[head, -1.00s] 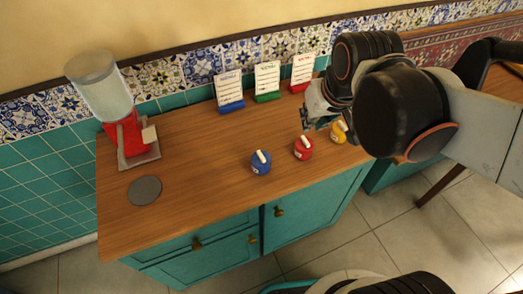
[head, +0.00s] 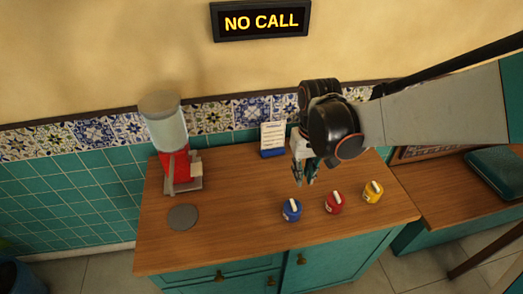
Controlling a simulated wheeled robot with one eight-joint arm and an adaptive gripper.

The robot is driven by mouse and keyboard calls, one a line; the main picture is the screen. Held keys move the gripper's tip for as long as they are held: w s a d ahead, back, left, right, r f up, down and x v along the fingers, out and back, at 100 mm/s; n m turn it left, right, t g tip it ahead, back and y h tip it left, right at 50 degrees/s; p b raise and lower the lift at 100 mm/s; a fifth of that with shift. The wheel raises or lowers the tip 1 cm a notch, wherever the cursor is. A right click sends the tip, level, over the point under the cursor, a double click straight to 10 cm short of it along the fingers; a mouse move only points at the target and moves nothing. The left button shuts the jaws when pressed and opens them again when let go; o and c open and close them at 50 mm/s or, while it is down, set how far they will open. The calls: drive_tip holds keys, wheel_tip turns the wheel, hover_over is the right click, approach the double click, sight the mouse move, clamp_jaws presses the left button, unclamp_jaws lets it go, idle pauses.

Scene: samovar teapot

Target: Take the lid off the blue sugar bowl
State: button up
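The blue sugar bowl (head: 291,211) stands on the wooden counter, at the left of a row of three small bowls. Its lid is on, with a pale bar-like handle (head: 293,203) on top. My gripper (head: 304,182) hangs fingers-down above and slightly behind the blue bowl, apart from it. Its two fingers look spread with a gap between them, and nothing shows in them. The red bowl (head: 334,205) and the yellow bowl (head: 373,193) stand to the right, also lidded.
A red dispenser (head: 174,165) with a clear hopper stands at the left back. A grey disc (head: 183,217) lies on the counter (head: 235,220) before it. A card with a blue base (head: 272,152) stands at the back; my arm hides the area beside it. A sign (head: 260,22) reads "NO CALL".

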drive_tip(key=b, duration=0.3)
hover_over(294, 204)
drive_tip(key=shift+n, duration=0.3)
drive_tip(key=f, duration=0.6)
drive_tip(key=s+f, duration=0.1)
drive_tip(key=f, duration=0.1)
drive_tip(key=shift+d+f, duration=0.2)
drive_tip(key=shift+f, duration=0.2)
drive_tip(key=shift+w+a+f+b, duration=0.15)
drive_tip(key=shift+f+b, duration=0.3)
drive_tip(key=shift+f, duration=0.45)
drive_tip(key=shift+w+f+b, duration=0.2)
drive_tip(key=shift+f+b, duration=0.25)
drive_tip(key=shift+f, duration=0.45)
drive_tip(key=shift+w+a+f+b, duration=0.15)
drive_tip(key=shift+f+b, duration=0.3)
drive_tip(key=shift+f, duration=0.45)
drive_tip(key=shift+r, duration=0.1)
clamp_jaws()
